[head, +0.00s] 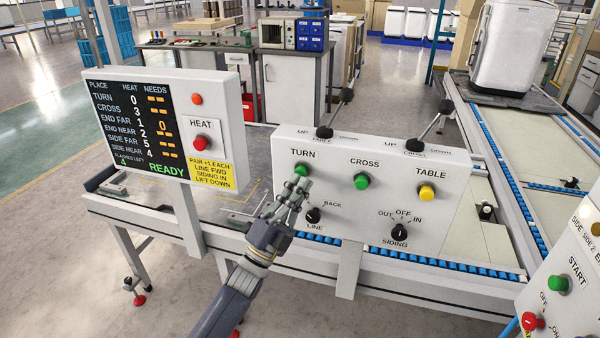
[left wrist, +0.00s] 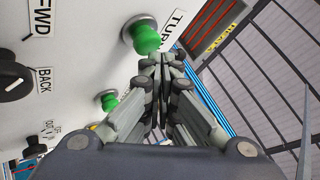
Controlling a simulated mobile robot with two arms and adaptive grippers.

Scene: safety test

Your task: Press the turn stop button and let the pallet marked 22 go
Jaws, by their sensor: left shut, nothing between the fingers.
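The green button under the TURN label (head: 300,170) is on the white control panel (head: 340,235). It shows large in the left wrist view (left wrist: 146,38), at the upper left of my fingertips. My left gripper (head: 300,188) is shut and empty, its tips just below the TURN button in the head view. I cannot tell whether they touch it. No pallet with a readable 22 is in view. A white appliance (head: 512,45) stands on a dark base (head: 495,94) on the conveyor at the upper right. My right gripper is not in view.
The panel also has a green CROSS button (head: 361,181), a yellow TABLE button (head: 427,192), a LINE knob (head: 313,215), a SIDING knob (head: 399,233) and two levers on top. The display board (head: 135,125) reads READY. A red HEAT button (head: 201,142) sits beside it.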

